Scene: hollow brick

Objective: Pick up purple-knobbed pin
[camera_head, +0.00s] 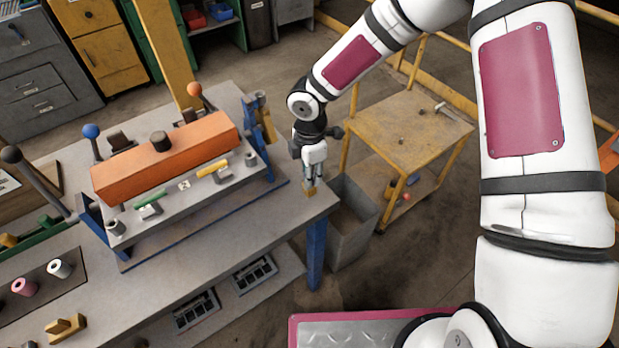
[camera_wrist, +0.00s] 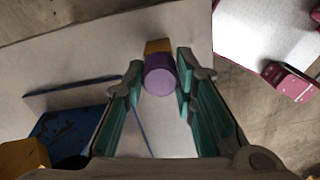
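The purple-knobbed pin (camera_wrist: 160,78) shows in the wrist view as a round purple knob between my fingertips. An orange-yellow block (camera_wrist: 157,46) sits directly beyond the knob. In the head view a small tan block (camera_head: 309,191) is at the right corner of the bench, just below my gripper (camera_head: 314,176); the purple knob cannot be made out there. My gripper (camera_wrist: 161,80) points down with its teal-padded fingers apart, one on each side of the knob. The gaps beside the knob are narrow, and I see no clear contact.
The grey bench (camera_head: 225,235) carries an orange bar fixture (camera_head: 165,160) with ball-topped levers to the left of my gripper. A grey bin (camera_head: 350,225) stands beside the bench corner. A yellow cart (camera_head: 410,135) is farther right. A blue part (camera_wrist: 70,132) shows at left in the wrist view.

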